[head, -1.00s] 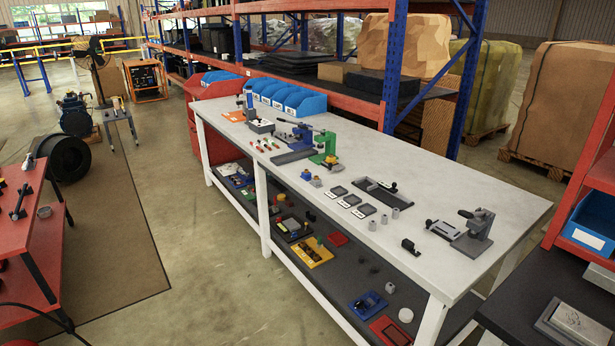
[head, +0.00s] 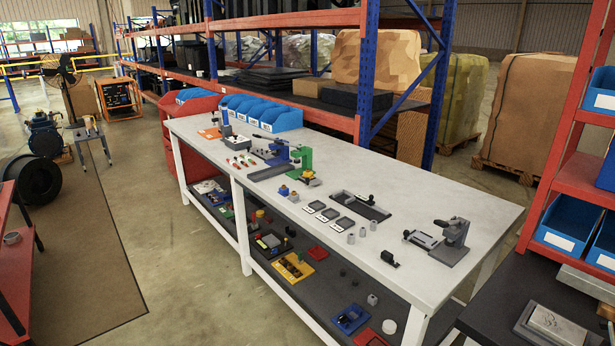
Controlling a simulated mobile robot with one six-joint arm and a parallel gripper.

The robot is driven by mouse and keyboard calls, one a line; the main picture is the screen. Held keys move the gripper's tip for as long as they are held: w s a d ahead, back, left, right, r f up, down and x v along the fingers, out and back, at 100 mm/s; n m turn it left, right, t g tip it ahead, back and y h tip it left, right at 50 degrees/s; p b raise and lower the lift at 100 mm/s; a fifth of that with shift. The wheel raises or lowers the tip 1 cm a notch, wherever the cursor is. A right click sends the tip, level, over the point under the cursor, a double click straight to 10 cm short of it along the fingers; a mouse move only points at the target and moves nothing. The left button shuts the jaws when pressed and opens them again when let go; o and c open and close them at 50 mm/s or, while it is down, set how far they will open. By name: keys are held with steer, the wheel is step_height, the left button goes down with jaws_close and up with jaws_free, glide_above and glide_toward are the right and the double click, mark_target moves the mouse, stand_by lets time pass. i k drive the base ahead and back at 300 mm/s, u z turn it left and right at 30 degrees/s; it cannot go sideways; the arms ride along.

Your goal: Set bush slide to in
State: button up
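Several small fixtures stand on the long white workbench (head: 460,189), and I cannot tell for certain which one is the bush slide. A dark grey tray-like rail (head: 358,207) with a black knob lies behind three small dark plates. A grey lever fixture (head: 453,238) stands near the bench's right end, with a flat grey slide-like piece (head: 421,238) at its left. A green press (head: 301,160) and a blue press (head: 278,152) stand farther left. The slide's position is too small to read. My gripper is not in view.
Blue bins (head: 281,119) line the bench's far left end. The lower shelf (head: 322,290) holds coloured trays and parts. A red rack (head: 568,170) and a dark table (head: 500,318) stand at the right. The concrete floor in front of the bench is open.

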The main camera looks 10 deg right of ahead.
mark_target(313, 182)
steer(key=u, duration=0.75)
steer(key=i, duration=1.7)
steer(key=z, duration=0.2)
